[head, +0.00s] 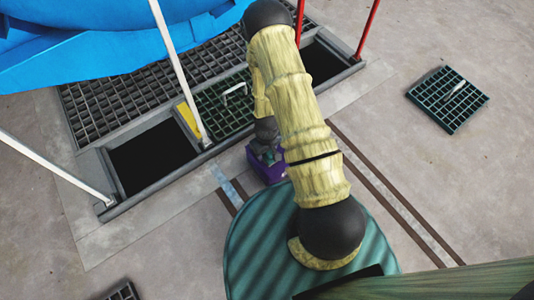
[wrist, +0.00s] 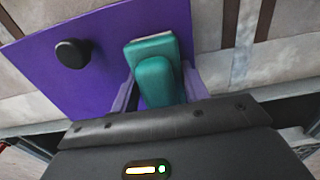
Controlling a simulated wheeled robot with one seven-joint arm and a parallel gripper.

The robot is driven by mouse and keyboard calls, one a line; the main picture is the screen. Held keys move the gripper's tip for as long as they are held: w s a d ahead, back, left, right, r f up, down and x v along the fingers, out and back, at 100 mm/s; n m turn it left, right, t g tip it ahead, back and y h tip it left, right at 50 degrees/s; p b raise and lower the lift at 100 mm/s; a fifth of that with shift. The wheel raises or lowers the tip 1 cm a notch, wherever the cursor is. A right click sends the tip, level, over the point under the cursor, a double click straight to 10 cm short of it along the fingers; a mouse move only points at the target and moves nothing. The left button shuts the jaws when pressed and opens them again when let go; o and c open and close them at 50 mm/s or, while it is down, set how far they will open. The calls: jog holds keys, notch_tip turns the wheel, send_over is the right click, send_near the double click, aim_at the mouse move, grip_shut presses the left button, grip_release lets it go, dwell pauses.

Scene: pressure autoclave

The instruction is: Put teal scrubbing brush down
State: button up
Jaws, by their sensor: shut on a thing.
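The teal scrubbing brush (wrist: 154,78) is between the jaws of my gripper (wrist: 158,92), which is shut on it. Its paler end points away from the gripper, over or against a flat purple surface (wrist: 105,35). I cannot tell whether the brush touches that surface. In the head view my gripper (head: 268,150) is low, beside the floor pit, directly above the purple box (head: 266,173). The arm and gripper hide most of the brush there.
A black knob (wrist: 73,53) sits on the purple surface. An open dark pit (head: 150,160) with grating (head: 100,105) lies to the left, with white posts (head: 180,70) and red posts (head: 367,30). A loose green grate (head: 447,100) lies right; the floor around it is clear.

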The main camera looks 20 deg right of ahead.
jog(key=shift+f, duration=0.1)
jog(key=o, duration=1)
jog(key=shift+o, duration=0.2)
notch_tip(320, 180, up, 12)
jog(key=p, duration=0.7)
jog(key=shift+r+p, duration=0.2)
jog(key=shift+p, duration=0.2)
